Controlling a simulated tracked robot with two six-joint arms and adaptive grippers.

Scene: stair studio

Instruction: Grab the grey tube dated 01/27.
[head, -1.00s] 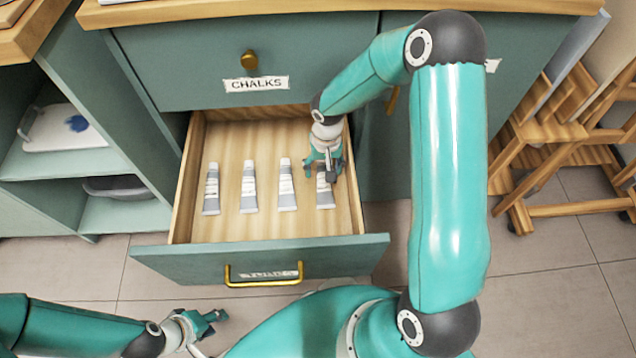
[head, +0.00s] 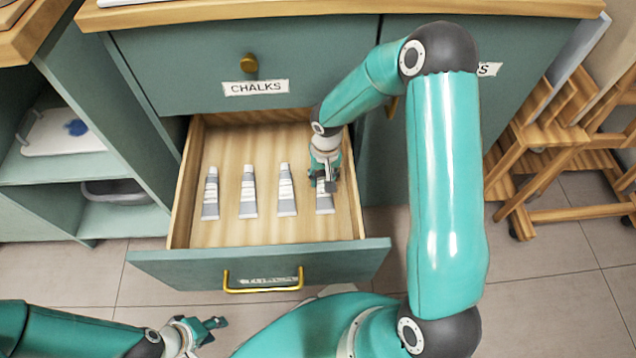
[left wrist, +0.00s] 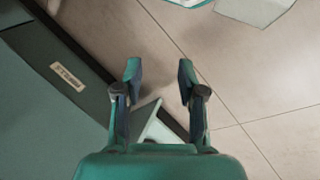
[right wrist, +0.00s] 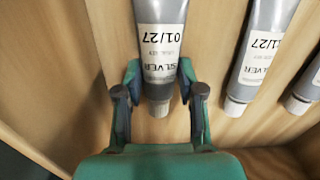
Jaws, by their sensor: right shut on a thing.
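Several grey-and-white tubes lie in a row in the open drawer. My right gripper (head: 325,182) is over the rightmost tube (head: 325,206) in the head view and hides its upper part. In the right wrist view my right gripper (right wrist: 160,82) is shut on this tube (right wrist: 161,38), with a finger on each side near its cap end. Its upside-down print reads SILVER and 01/27. The neighbouring tube (right wrist: 262,50) also reads SILVER and 01/27. My left gripper (head: 212,328) is low outside the drawer; the left wrist view shows it open and empty (left wrist: 158,78).
The wooden drawer (head: 200,263) stands open below one labelled CHALKS (head: 255,88). Two other tubes (head: 248,192) (head: 211,194) lie further left in it. The drawer's side wall (head: 355,205) is close to my right gripper. An open shelf unit (head: 60,160) stands at left, wooden easels (head: 560,160) at right.

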